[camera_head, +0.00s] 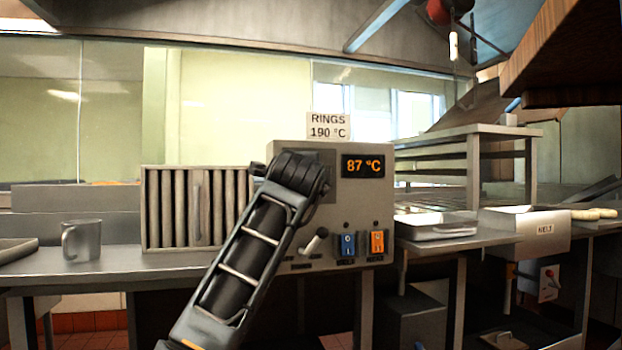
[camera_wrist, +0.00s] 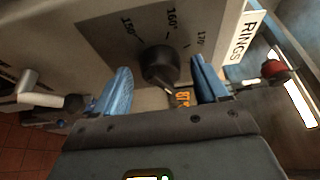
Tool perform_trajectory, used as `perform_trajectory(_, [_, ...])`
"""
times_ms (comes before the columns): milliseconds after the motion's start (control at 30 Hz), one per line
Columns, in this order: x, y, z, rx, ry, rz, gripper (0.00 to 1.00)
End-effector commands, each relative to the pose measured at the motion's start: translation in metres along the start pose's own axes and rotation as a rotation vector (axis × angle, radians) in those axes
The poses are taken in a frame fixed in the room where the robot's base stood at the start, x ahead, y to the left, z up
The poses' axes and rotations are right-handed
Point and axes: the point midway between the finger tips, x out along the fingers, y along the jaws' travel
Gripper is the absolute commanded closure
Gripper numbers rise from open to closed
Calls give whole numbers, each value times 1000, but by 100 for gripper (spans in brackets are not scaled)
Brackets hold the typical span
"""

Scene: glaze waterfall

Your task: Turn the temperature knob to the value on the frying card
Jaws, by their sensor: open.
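The frying card (camera_head: 328,126) stands on top of the grey control box (camera_head: 375,190) and reads RINGS 190 °C. Its edge with RINGS shows in the wrist view (camera_wrist: 243,37). The temperature knob (camera_wrist: 160,63) is round and black, on a dark dial plate (camera_wrist: 110,25) with 150°, 160° and 170° marks visible. Where the knob points is not clear. My gripper (camera_wrist: 160,66) is open, with one blue finger on each side of the knob and gaps to it. In the head view my arm hides the knob. The display (camera_head: 363,166) reads 87 °C.
Below the display are a blue switch (camera_head: 345,245), an orange switch (camera_head: 377,243) and a lever (camera_head: 315,241). A slatted metal unit (camera_head: 160,210) and a metal mug (camera_head: 81,240) stand to the left. A tray (camera_head: 437,228) lies to the right.

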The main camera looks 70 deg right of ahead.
Motion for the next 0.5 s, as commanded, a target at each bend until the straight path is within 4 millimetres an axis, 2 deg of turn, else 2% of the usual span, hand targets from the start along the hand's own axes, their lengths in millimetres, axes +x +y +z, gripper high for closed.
perform_trajectory(167, [-10, -1, 1, 0, -2, -2, 27])
perform_trajectory(500, [-62, 0, 1, 0, -3, -1, 27])
